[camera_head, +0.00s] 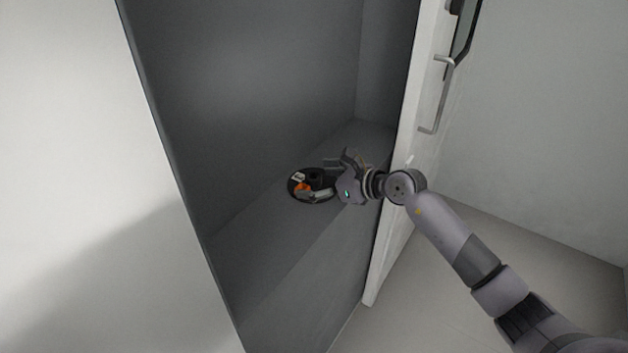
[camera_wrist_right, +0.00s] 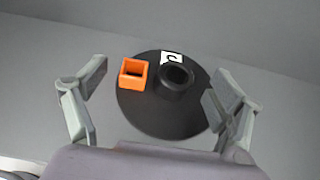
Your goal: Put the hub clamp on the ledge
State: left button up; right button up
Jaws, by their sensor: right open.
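A round black disc (camera_head: 296,188) lies on the grey ledge (camera_head: 255,240) inside the recess. In the right wrist view the disc (camera_wrist_right: 165,118) carries an orange square hollow block (camera_wrist_right: 133,73), a black ring-shaped hub (camera_wrist_right: 176,76) and a white tag with a black mark (camera_wrist_right: 172,57). The orange block (camera_head: 302,187) also shows in the head view. I cannot tell for sure which piece is the hub clamp. My right gripper (camera_head: 328,180) is open and empty, its fingers apart on either side of the disc in the wrist view. My left gripper is out of view.
A white door (camera_head: 408,120) with a metal handle (camera_head: 438,95) stands open at the recess's right side, close to my right arm. A white panel (camera_head: 80,120) bounds the recess at the left. The front part of the ledge is bare.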

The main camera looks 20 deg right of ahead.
jog(key=b+v, duration=0.1)
jog(key=v, duration=1)
jog(key=shift+b, duration=0.35)
jog(key=shift+r, duration=0.1)
